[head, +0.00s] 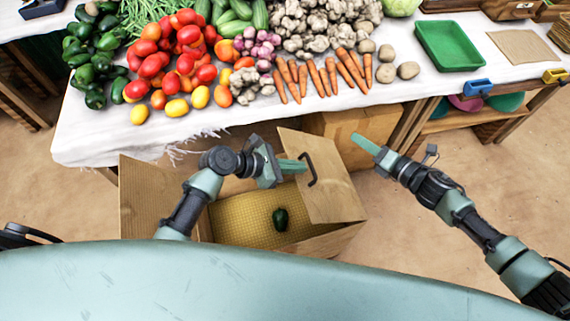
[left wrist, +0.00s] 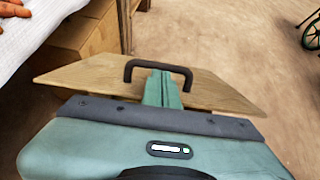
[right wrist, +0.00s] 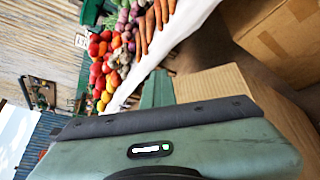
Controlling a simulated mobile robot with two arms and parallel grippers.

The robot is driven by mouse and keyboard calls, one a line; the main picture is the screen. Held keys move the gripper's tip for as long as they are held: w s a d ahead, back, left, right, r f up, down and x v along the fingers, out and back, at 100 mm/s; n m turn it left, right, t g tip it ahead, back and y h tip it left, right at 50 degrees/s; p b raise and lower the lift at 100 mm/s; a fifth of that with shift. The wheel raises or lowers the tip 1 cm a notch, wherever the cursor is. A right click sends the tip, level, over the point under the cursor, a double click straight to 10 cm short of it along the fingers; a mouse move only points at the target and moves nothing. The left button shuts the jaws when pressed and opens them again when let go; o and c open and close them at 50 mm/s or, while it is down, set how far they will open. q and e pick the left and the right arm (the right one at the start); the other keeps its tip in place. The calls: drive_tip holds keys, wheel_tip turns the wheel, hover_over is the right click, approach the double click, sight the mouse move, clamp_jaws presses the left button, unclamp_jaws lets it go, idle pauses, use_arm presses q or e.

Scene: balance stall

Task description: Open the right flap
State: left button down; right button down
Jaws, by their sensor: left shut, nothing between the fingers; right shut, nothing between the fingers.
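The right flap (head: 335,195) of a box carries a dark handle (head: 312,168). It stands raised at a slant on the right of the box, with part of the opening uncovered beside it. My left gripper (head: 298,167) is shut and empty, its tips close to the handle on the flap's left side. In the left wrist view the shut fingers (left wrist: 162,85) overlap the handle (left wrist: 158,68); I cannot tell whether they touch it. My right gripper (head: 364,143) is shut and empty, in the air right of the flap. Its fingers also show in the right wrist view (right wrist: 157,88).
The box's left flap (head: 145,200) stands open. A dark green vegetable (head: 281,218) lies on the box's yellowish floor (head: 235,222). A cardboard box (head: 355,125) stands behind, beneath the vegetable stall (head: 100,140). The floor on the right is mostly free.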

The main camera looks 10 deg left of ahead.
use_arm(q)
drive_tip(key=shift+w+d+f, duration=0.15)
drive_tip(key=shift+d+f, duration=0.05)
drive_tip(key=shift+d, duration=0.1)
drive_tip(key=shift+w+d+r, duration=0.2)
drive_tip(key=shift+d+r, duration=0.3)
drive_tip(key=shift+r, duration=0.1)
use_arm(e)
drive_tip(key=c, duration=1.8)
unclamp_jaws()
drive_tip(key=shift+o, duration=0.2)
